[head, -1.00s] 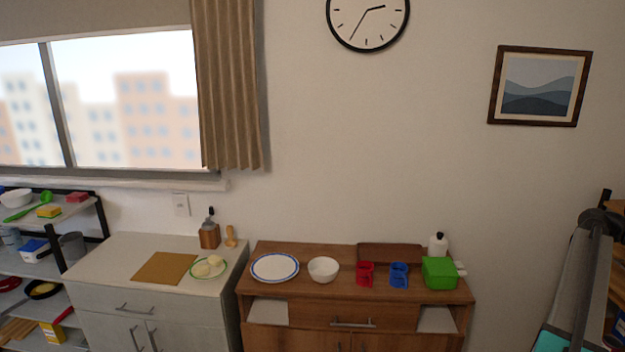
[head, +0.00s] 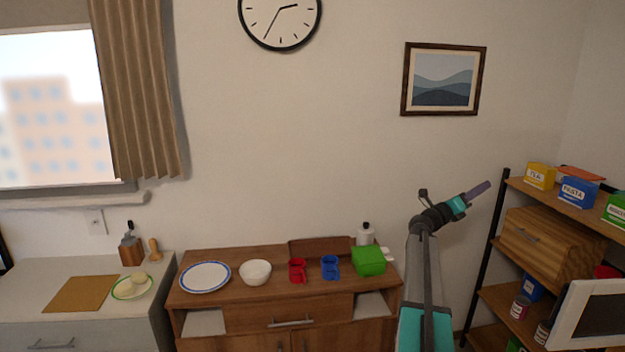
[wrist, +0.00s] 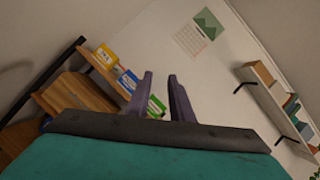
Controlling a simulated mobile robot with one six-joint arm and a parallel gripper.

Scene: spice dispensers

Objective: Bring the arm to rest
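My arm reaches up at the right of the head view, with its gripper (head: 485,187) raised in the air, pointing up and right. In the wrist view my gripper (wrist: 160,76) shows two purple fingers apart, with nothing held between them. The arm is clear of the wooden cabinet (head: 250,312) and of the things on it. A red dispenser (head: 297,271) and a blue dispenser (head: 330,268) stand upright on that cabinet, well to the left of the gripper.
The cabinet also bears a plate (head: 205,277), a white bowl (head: 255,272), a green box (head: 369,261) and a white bottle (head: 365,236). A shelf (head: 512,262) with boxes and cans stands right of my arm. A microwave-like appliance (head: 590,315) is at lower right.

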